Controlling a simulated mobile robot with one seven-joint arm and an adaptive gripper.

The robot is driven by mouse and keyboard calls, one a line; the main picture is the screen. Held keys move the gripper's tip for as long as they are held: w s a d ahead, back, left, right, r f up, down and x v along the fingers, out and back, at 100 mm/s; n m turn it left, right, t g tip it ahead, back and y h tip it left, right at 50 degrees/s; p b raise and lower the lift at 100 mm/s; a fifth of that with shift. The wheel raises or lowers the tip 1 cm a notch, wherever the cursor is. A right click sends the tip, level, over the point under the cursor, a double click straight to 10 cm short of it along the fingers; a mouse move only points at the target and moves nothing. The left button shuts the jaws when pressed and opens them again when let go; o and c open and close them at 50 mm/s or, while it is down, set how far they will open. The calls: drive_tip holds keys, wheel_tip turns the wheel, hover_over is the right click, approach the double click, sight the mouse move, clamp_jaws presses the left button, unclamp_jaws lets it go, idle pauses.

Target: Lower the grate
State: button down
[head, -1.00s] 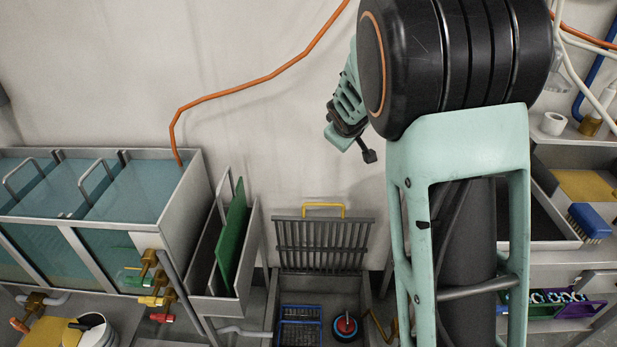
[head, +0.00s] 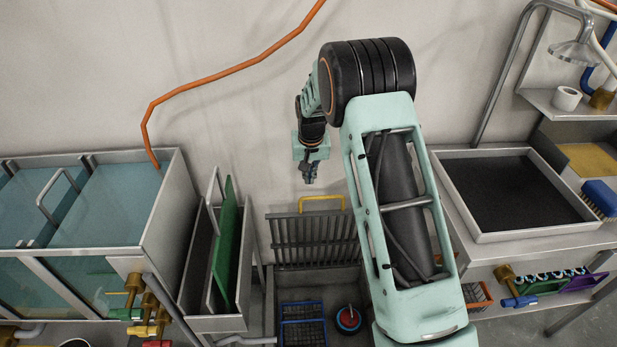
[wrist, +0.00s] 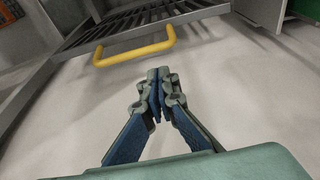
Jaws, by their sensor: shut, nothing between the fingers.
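The grate (head: 305,241) is a dark barred panel with a yellow handle (head: 321,198) along its top edge. In the head view it stands raised, close to upright, at the back of a grey floor basin (head: 268,325). In the wrist view the grate (wrist: 150,17) and its yellow handle (wrist: 135,51) are at the top. My gripper (head: 309,180) is in the air a little above the handle in the head view, pointing down. In the wrist view my gripper (wrist: 158,76) has its fingertips together and empty, apart from the handle.
In the basin are a blue rack (head: 302,322) and a round red and black thing (head: 348,319). A narrow bin with a green board (head: 224,245) stands left, beside teal tanks (head: 115,205). A black-bottomed tray (head: 510,192) lies on the right bench.

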drive_tip(key=x, duration=0.7)
drive_tip(key=shift+w+f+b, duration=0.1)
drive_tip(key=shift+f+b, duration=0.2)
